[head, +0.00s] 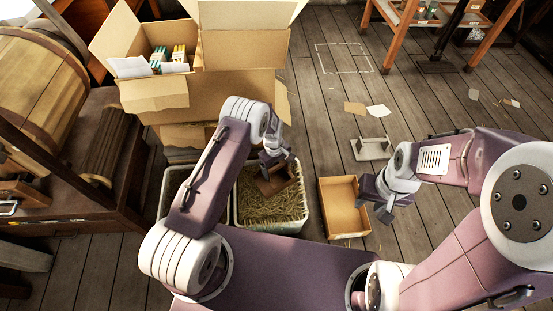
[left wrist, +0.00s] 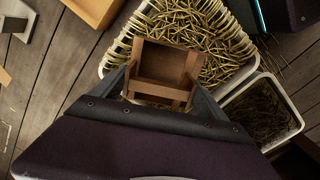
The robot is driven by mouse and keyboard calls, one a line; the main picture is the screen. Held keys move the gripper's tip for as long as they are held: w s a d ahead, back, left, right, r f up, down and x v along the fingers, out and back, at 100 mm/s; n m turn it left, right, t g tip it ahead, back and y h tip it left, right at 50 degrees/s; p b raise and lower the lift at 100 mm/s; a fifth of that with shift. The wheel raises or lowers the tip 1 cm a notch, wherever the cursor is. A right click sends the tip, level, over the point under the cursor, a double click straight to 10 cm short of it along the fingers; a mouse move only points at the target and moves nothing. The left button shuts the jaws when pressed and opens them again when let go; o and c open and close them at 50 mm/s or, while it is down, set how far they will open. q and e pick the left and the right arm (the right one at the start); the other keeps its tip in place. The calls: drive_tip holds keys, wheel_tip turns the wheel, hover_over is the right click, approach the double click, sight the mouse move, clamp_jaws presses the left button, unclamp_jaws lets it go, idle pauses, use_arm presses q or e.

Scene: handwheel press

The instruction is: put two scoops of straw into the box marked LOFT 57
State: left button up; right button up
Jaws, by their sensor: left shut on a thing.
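My left gripper (head: 273,160) is shut on a brown wooden scoop (head: 274,183). The scoop is over the white bin of straw (head: 240,214), at its back part; I cannot tell whether it touches the straw. In the left wrist view the scoop (left wrist: 163,62) shows a plain brown inside with no straw seen in it. My right gripper (head: 386,204) looks open and empty, to the right of a small open tan box (head: 325,213). That box looks empty. No LOFT 57 marking can be read on any box.
A second white bin (left wrist: 296,122) with darker contents stands beside the straw bin. Large open cardboard boxes (head: 243,98) stand behind, one holding small packs. A wooden barrel (head: 40,85) is at left. A small pale stand (head: 372,149) and papers lie on otherwise clear floor.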

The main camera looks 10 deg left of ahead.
sight(267, 186)
use_arm(q)
drive_tip(key=shift+s+a+f+h+b, duration=0.1)
drive_tip(key=shift+s+f+h+b, duration=0.15)
drive_tip(key=shift+f+b, duration=0.25)
drive_tip(key=shift+s+a+f+t+b, duration=0.2)
drive_tip(key=shift+a+f+t+b, duration=0.25)
drive_tip(key=shift+b, duration=0.2)
drive_tip(key=f+h+b, duration=0.1)
drive_tip(key=b, duration=0.7)
drive_tip(key=s+a+f+t+h+b, duration=0.1)
drive_tip(key=f+b, duration=0.1)
drive_tip(key=b, duration=0.7)
drive_tip(key=shift+s+a, duration=0.1)
drive_tip(key=s+a+f+b, duration=0.1)
drive_tip(key=b, duration=0.1)
drive_tip(key=shift+f+b, duration=0.25)
drive_tip(key=shift+b, duration=0.05)
drive_tip(key=shift+s+a+f+b, duration=0.45)
drive_tip(key=shift+b, duration=0.35)
drive_tip(key=shift+y, duration=0.25)
